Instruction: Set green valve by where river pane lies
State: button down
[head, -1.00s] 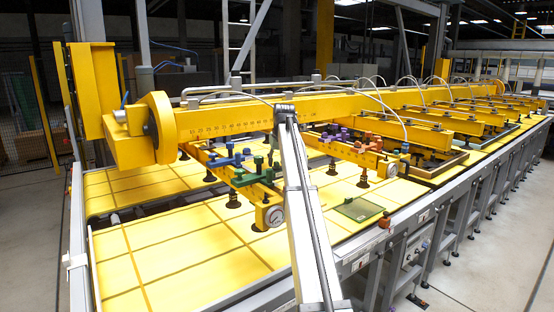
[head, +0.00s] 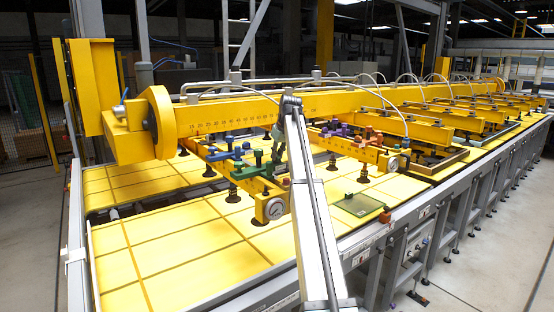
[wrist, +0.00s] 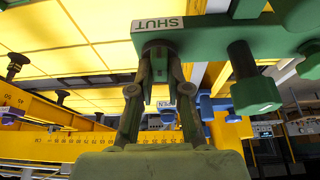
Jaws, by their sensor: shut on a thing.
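The green valve (wrist: 245,35) fills the upper right of the wrist view, its arm carrying a white SHUT label. My gripper (wrist: 160,62) is shut on the end of this arm under the label. In the head view my gripper (head: 277,147) is at the green valve (head: 258,158) on the near crossbeam, partly behind my arm. A greenish glass pane (head: 359,205) lies flat on the lit yellow table, right of my arm. I cannot read a name on it, so I cannot tell whether it is the river pane.
Blue valve parts (head: 214,156) sit beside the green ones on the same crossbeam, which ends in a round gauge (head: 274,208). Another crossbeam carries purple (head: 345,130) and orange (head: 368,132) valves. The long yellow main beam (head: 240,111) runs above the table behind them.

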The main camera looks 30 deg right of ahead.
jog(key=shift+n, duration=0.4)
jog(key=c, duration=1.1)
grip_release()
jog(key=v, duration=1.2)
jog(key=shift+d, duration=0.2)
